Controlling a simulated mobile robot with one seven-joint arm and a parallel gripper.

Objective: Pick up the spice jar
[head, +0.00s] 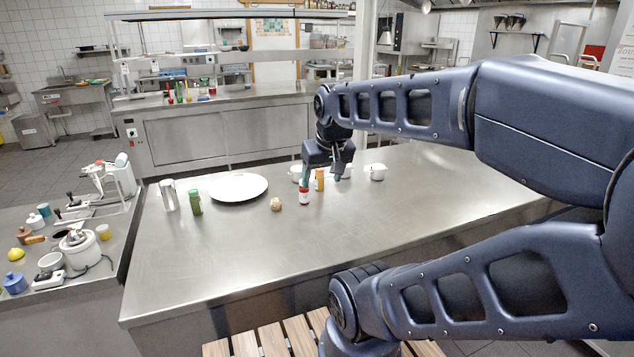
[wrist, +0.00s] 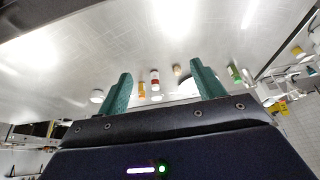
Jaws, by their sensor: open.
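My gripper (head: 321,177) is low over the middle of the steel counter, its two teal fingers apart and nothing held; the fingers also show in the wrist view (wrist: 162,88). Several small containers stand near it, and I cannot tell for certain which is the spice jar. A small red and white jar (head: 304,197) stands upright by the left finger in the head view. An orange-yellow bottle (head: 320,181) stands just right of it. In the wrist view the red and white jar (wrist: 155,79) and the yellow bottle (wrist: 142,91) appear between the fingers, apart from them.
The steel counter (head: 220,260) has clear room in front. A small beige jar (head: 276,205), a white plate (head: 238,187), a green jar (head: 196,203) and a silver shaker (head: 169,195) stand to the left.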

